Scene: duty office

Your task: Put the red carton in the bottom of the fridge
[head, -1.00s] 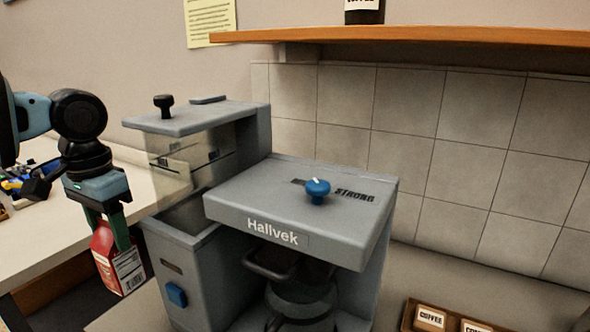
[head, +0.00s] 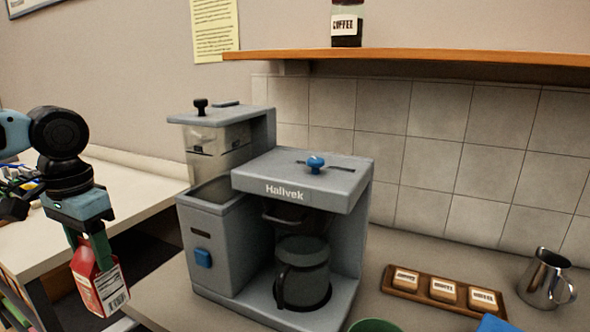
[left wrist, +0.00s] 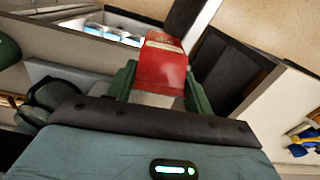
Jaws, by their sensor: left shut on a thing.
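The red carton (head: 98,283) hangs upright in my left gripper (head: 88,243) at the lower left of the head view. Its white label faces right. My left gripper is shut on the carton's upper part, with the carton held off any surface in front of the white desk. In the left wrist view the red carton (left wrist: 162,65) sits between the green fingers of my left gripper (left wrist: 158,85). The fridge cannot be made out for sure in either view. My right gripper is not in view.
A grey coffee machine (head: 280,215) with a glass pot (head: 303,272) stands on the counter, right of the carton. A wooden tray (head: 392,283) with coffee packs and a metal jug (head: 545,280) stand further right. A white desk (head: 140,195) lies behind my left arm.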

